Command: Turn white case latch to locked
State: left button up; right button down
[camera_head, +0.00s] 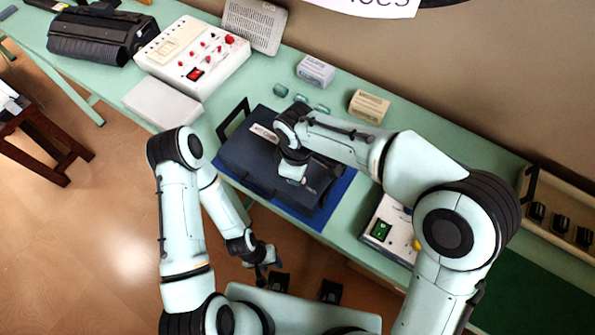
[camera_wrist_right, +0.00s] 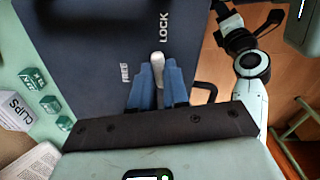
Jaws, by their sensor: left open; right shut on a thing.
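A dark blue case (camera_head: 250,160) lies shut on a blue mat (camera_head: 335,205) on the green table. In the right wrist view its lid (camera_wrist_right: 90,40) carries the words FREE and LOCK. A pale latch lever (camera_wrist_right: 157,60) stands between my right gripper's blue fingers (camera_wrist_right: 157,85), its tip pointing up the picture towards LOCK. The right gripper is shut on it; in the head view its wrist hides the latch. My left gripper (camera_head: 265,262) is open and empty, low in front of the table, apart from the case. Whether the latch is fully at LOCK I cannot tell.
A white panel with red knobs (camera_head: 190,55) and a pale flat box (camera_head: 160,102) are left of the case. Small boxes (camera_head: 315,70) (camera_head: 368,106) stand behind it. A device with a green switch (camera_head: 385,228) is at right. A stool (camera_head: 40,135) stands far left.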

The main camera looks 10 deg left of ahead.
pick_arm(q)
jog(key=shift+s+f, duration=0.15)
jog(key=shift+f, duration=0.1)
pick_arm(e)
jog(key=shift+s+a+m, duration=0.1)
jog(key=shift+s+m, duration=0.05)
jog(key=shift+m, duration=0.95)
jog(key=c, duration=1.1)
grip_release()
pick_arm(q)
jog(key=shift+w+r+p, duration=0.35)
jog(key=shift+r, duration=0.2)
jog(key=shift+w+r+p, duration=0.35)
jog(key=shift+r, duration=0.2)
pick_arm(e)
notch_tip(320, 180, up, 13)
jog(key=shift+r, duration=0.2)
pick_arm(q)
jog(key=shift+s, duration=0.1)
